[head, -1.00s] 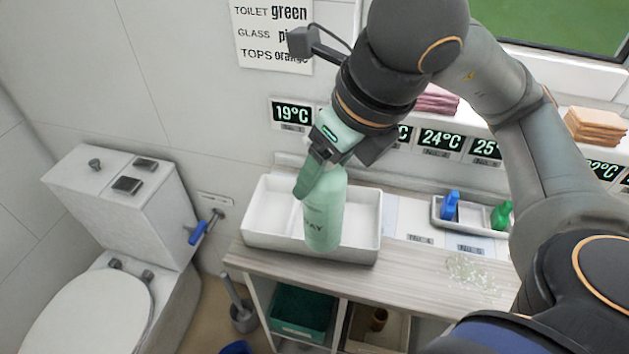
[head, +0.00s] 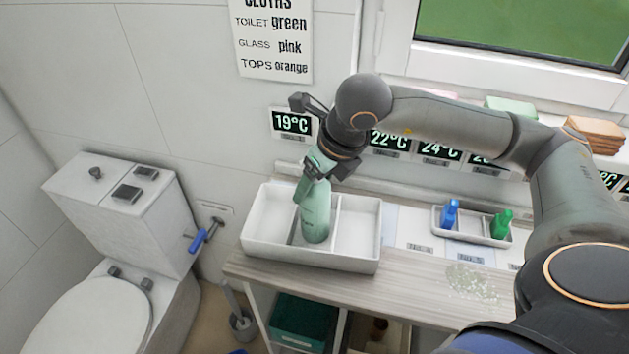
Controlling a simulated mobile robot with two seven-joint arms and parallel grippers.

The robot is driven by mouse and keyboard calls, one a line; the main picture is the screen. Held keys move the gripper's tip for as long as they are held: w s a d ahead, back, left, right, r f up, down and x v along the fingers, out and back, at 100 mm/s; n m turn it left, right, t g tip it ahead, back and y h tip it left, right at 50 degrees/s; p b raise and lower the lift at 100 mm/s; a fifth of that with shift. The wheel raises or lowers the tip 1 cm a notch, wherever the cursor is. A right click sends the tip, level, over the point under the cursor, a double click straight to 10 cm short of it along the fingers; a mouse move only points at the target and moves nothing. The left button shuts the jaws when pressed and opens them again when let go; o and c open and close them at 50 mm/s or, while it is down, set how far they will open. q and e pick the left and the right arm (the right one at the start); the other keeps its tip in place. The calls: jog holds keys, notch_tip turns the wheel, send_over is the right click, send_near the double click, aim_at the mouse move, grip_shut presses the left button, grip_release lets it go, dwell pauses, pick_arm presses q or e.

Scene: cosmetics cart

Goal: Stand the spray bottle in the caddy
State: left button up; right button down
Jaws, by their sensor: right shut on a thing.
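The pale green spray bottle (head: 315,213) is close to upright, its lower end inside the middle compartment of the white caddy (head: 300,255). Whether its base touches the caddy floor I cannot tell, as the front wall is near it. My right gripper (head: 318,168) is shut on the bottle's head and hides part of it. The caddy's left and right compartments look empty. My left gripper is not in view.
The caddy stands on the left end of a wooden counter (head: 400,292). A small tray (head: 474,238) with a blue bottle (head: 450,212) and a green bottle (head: 501,224) stands to the right. Clear bits (head: 470,283) lie on the counter. A toilet (head: 118,232) is at left.

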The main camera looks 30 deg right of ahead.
jog(key=shift+f, duration=0.1)
grip_release()
dwell(0.3)
jog(key=shift+r, duration=0.2)
jog(key=a+v, duration=0.1)
jog(key=v, duration=1)
jog(key=shift+s+d+r, duration=0.2)
jog(key=shift+d+r, duration=0.15)
jog(key=shift+d, duration=0.1)
